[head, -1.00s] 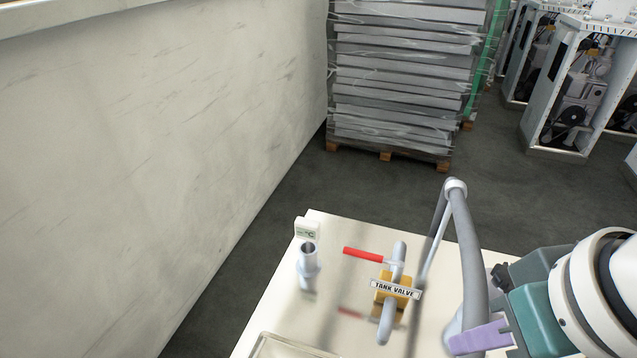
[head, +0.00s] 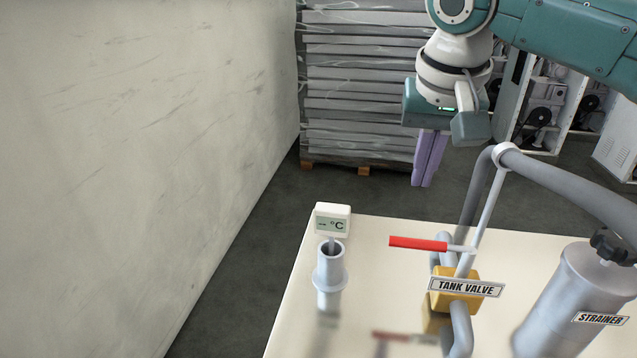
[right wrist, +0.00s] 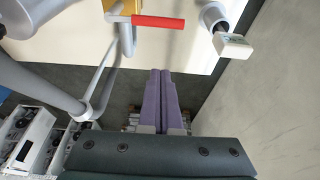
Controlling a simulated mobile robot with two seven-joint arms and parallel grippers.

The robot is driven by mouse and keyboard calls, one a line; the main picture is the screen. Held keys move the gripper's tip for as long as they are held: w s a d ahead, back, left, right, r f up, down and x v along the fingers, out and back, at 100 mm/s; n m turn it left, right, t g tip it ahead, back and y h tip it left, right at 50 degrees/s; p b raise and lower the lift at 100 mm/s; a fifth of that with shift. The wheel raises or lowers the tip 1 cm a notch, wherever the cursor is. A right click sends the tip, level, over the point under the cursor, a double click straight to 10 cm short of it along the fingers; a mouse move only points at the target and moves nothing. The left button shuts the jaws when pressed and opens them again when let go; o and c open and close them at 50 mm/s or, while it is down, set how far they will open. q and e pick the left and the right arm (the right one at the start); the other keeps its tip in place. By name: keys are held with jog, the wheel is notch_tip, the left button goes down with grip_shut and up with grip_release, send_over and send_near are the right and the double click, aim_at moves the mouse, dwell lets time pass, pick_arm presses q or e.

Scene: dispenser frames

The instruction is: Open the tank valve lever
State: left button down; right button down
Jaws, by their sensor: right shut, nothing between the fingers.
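The tank valve (head: 455,287) has a yellow body with a "TANK VALVE" label and sits on a grey pipe above the cream table. Its red lever (head: 418,243) points left in the head view, roughly crosswise to the pipe. The lever also shows at the top of the right wrist view (right wrist: 158,22). My right gripper (head: 422,184) has purple fingers pointing down, shut and empty. It appears above and beyond the table's far edge, behind the lever, and touches nothing. The closed fingers also show in the right wrist view (right wrist: 160,76). My left gripper is not in view.
A pipe with a thermometer (head: 332,219) stands left of the lever. A grey hose (head: 570,190) arches right of the valve, near the strainer (head: 570,300). A pale wall (head: 130,170) is at left. A wrapped pallet stack (head: 350,90) stands behind.

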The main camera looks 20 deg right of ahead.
aim_at(425, 245)
notch_tip(425, 245, down, 9)
jog(key=shift+s+a+p, duration=0.25)
jog(key=shift+s+p, duration=0.05)
jog(key=shift+s, duration=0.1)
dwell(0.7)
jog(key=shift+r, duration=0.1)
